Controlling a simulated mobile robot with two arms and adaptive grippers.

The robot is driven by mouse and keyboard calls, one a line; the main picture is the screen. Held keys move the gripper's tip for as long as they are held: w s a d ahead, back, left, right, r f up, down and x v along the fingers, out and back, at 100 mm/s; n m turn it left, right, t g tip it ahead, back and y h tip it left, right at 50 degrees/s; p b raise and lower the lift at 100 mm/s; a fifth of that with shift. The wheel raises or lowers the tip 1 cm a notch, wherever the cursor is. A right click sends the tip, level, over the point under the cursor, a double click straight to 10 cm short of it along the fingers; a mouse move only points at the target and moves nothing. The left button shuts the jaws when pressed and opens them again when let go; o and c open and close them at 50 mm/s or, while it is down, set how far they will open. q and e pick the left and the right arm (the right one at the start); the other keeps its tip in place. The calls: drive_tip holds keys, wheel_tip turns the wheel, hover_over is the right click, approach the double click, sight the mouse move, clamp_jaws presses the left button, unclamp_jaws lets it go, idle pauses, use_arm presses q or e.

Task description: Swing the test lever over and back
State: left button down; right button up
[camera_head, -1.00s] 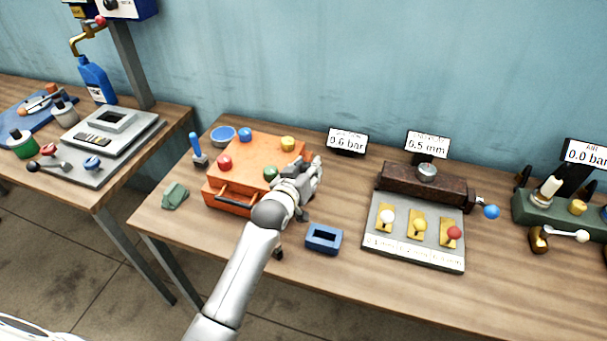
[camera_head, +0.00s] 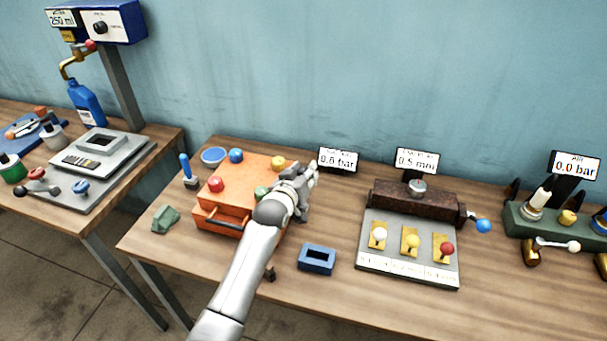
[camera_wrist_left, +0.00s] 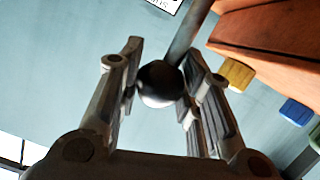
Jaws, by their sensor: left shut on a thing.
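The test lever shows in the left wrist view as a black ball knob (camera_wrist_left: 160,84) on a grey rod. Its ball is between the two fingers of my left gripper (camera_wrist_left: 157,90), which is shut on it. In the head view my left gripper (camera_head: 308,180) is at the right side of the orange box (camera_head: 222,217), near its back corner. The gripper hides the lever in the head view. In the wrist view the orange box (camera_wrist_left: 275,35) is at the upper right, beside the rod. My right gripper is not in view.
A 0.6 bar display (camera_head: 338,159) stands just behind the gripper. A blue hollow block (camera_head: 317,259) lies in front on the table. A grey panel (camera_head: 405,265) with three knobs is to the right. A filling stand (camera_head: 122,70) is on the left table.

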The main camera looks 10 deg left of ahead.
use_arm(q)
drive_tip(key=shift+w+r, duration=0.1)
drive_tip(key=shift+r, duration=0.3)
drive_tip(key=c, duration=1.3)
unclamp_jaws()
drive_tip(key=shift+o, duration=1.3)
drive_tip(key=shift+f, duration=0.1)
drive_tip(key=shift+o, duration=0.3)
drive_tip(key=shift+f, duration=0.15)
drive_tip(key=shift+s, duration=0.5)
drive_tip(key=d+v, duration=0.1)
drive_tip(key=v, duration=1)
drive_tip(key=shift+a, duration=0.5)
